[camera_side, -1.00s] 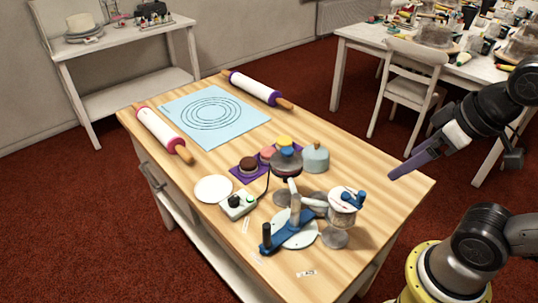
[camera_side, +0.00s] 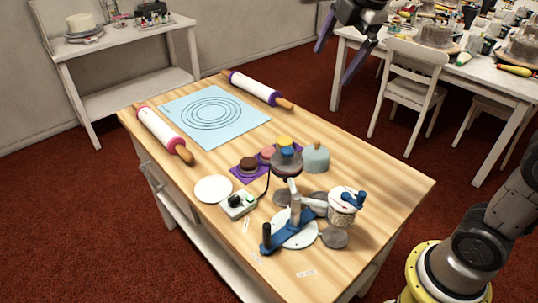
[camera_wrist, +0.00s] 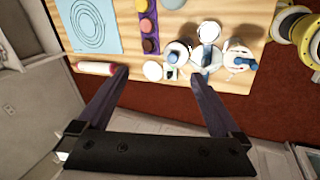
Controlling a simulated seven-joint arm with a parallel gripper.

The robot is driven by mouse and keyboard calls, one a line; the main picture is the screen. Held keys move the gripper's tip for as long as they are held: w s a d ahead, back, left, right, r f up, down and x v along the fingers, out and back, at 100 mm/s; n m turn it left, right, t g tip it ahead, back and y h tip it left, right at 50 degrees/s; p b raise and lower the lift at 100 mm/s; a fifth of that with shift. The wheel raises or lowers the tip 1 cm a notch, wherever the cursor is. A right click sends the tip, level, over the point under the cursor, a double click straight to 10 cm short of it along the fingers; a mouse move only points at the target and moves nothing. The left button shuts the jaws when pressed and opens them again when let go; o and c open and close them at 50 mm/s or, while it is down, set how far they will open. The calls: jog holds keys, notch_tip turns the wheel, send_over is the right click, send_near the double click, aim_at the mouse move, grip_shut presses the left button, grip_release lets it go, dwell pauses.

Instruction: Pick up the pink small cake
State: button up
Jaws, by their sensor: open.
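The pink small cake (camera_side: 267,153) sits on a purple mat (camera_side: 237,174) on the wooden table, between a brown small cake (camera_side: 249,163) and a yellow one (camera_side: 285,141). In the wrist view the pink cake (camera_wrist: 147,25) is the middle one of the row on the purple strip. My gripper (camera_side: 331,67) is open and empty, high above and beyond the table's far edge in the side view, well apart from the cakes. In the wrist view its fingers (camera_wrist: 159,74) are spread wide.
Two rolling pins (camera_side: 256,90) flank a light blue mat (camera_side: 238,128).

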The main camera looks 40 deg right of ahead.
jog(key=w+f+n+g, duration=0.1)
jog(key=w+f+n, duration=0.25)
jog(key=w, duration=0.75)
jog(key=g, duration=0.3)
send_over(269, 151)
jog(key=shift+n, duration=0.35)
jog(key=f, duration=2.7)
jog(key=shift+s+a, duration=0.15)
jog(key=shift+s, duration=0.2)
jog(key=shift+w+d+f, duration=0.1)
jog(key=shift+w+f, duration=0.1)
jog(key=shift+f, duration=1.45)
jog(key=shift+w+d+f, duration=0.1)
jog(key=shift+w+f, duration=0.1)
jog(key=shift+f, duration=1.45)
jog(key=c, duration=1.3)
